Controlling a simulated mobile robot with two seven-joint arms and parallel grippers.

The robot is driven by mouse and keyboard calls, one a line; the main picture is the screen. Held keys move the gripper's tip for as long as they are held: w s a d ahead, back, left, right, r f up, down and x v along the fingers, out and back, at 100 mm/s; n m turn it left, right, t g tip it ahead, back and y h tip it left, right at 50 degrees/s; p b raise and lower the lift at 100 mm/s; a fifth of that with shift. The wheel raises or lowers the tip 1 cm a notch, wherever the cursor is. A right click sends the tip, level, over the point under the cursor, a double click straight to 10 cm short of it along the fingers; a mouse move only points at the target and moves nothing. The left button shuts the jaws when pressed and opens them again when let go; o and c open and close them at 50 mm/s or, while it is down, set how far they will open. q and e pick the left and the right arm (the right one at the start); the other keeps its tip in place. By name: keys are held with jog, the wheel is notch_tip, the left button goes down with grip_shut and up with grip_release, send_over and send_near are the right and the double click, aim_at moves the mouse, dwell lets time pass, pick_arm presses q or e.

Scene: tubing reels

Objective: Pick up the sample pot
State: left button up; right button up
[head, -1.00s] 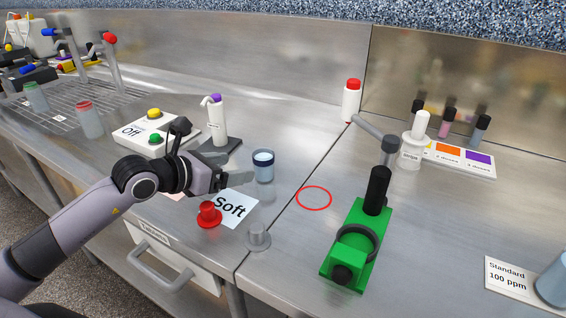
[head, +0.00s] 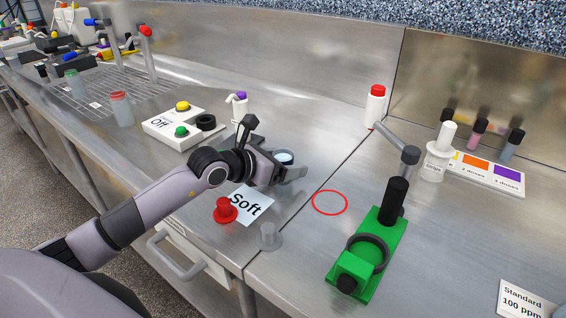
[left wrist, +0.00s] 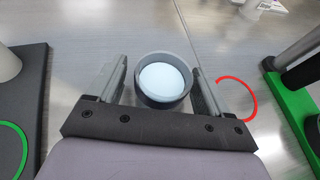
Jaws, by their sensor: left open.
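The sample pot (head: 285,156), a small round pot with a dark rim and pale blue contents, stands on the steel bench, partly hidden by my left gripper in the head view. In the left wrist view the pot (left wrist: 162,80) sits between the two fingers, seen from above. My left gripper (head: 291,167) is open, with one finger on each side of the pot. A narrow gap shows on the left, and the right finger is very close to the rim; I cannot tell if it touches. My right gripper is not in view.
A red ring mark (head: 330,202) lies on the bench right of the pot, with a green stand (head: 384,240) beyond it. A red knob (head: 225,209), a "Soft" card (head: 250,206) and a grey knob (head: 268,236) are in front. A white dispenser (head: 241,108) stands behind.

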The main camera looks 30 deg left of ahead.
pick_arm(q)
jog(key=shift+w+d+f, duration=0.2)
jog(key=shift+w+f, duration=0.05)
jog(key=shift+w, duration=0.3)
jog(key=c, duration=1)
jog(key=shift+c, duration=0.2)
